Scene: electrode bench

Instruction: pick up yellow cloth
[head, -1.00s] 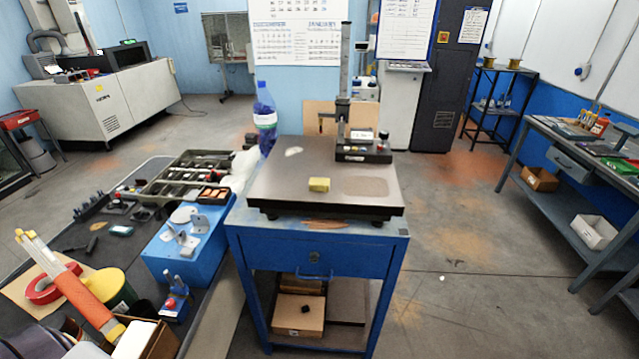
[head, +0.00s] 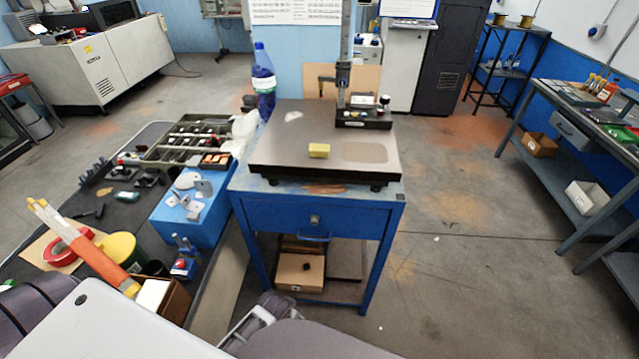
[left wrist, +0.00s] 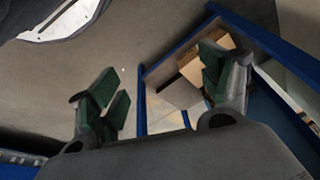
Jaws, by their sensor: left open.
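The yellow cloth (head: 319,150) looks like a small folded yellow block. It lies on the dark flat plate (head: 290,128) on top of the blue bench (head: 315,215), left of the plate's lighter patch. Nothing touches it. My left gripper (left wrist: 165,85) shows in the left wrist view, its two green-padded fingers wide apart with nothing between them. Behind the fingers are the floor and part of a blue-framed shelf with a cardboard box. The cloth is not in that view. In the head view, grey parts of my arm fill the bottom edge, below the cloth. My right gripper is not in view.
A height gauge (head: 343,85) stands at the plate's back right, with a blue bottle (head: 263,82) at its back left. A blue box (head: 192,212) and tools crowd the left table. The plate around the cloth is clear.

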